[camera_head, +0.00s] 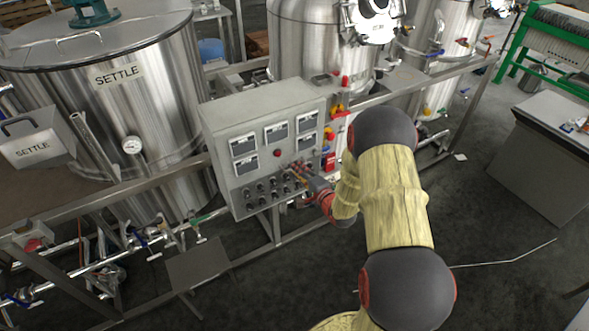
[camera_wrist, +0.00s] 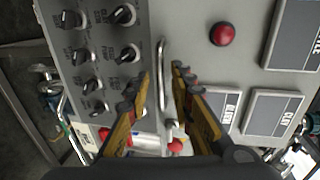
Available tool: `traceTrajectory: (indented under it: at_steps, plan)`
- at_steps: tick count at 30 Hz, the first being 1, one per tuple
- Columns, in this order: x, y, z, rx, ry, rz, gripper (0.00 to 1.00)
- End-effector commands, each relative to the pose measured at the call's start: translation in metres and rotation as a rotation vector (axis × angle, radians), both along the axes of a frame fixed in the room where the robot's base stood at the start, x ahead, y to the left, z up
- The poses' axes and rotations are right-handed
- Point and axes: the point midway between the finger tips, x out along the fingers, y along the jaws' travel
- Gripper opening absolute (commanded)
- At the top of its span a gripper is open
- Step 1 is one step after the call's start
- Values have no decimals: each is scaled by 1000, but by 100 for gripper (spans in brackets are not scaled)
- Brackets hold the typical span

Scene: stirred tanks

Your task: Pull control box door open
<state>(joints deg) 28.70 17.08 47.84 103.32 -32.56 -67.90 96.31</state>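The control box (camera_head: 212,140) is a grey metal cabinet with display panels, a red button and rows of black knobs on its front, in the head view. Its door looks closed. In the wrist view the door front (camera_wrist: 185,50) fills most of the picture, turned on its side. A thin metal bar handle (camera_wrist: 162,72) stands on it between the knobs and the red button. My gripper (camera_wrist: 160,76) is open, one finger on each side of the handle, with gaps visible. In the head view my gripper (camera_head: 302,176) is at the lower right of the door front.
A steel tank marked SETTLE (camera_head: 160,110) stands left of the box, and another tank (camera_head: 305,45) stands behind it. Pipes and a metal frame rail (camera_head: 165,177) run around the box. Dark open floor (camera_head: 275,290) lies in front.

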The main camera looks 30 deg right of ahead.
Motion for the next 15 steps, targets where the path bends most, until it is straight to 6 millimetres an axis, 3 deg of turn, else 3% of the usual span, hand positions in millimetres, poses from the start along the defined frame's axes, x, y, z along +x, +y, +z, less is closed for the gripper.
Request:
traceTrajectory:
  at_steps: [6, 15]
  plan:
    - [21, 0, -4, -1, -1, 0, 23]
    - [23, 0, -5, -1, 0, -1, 23]
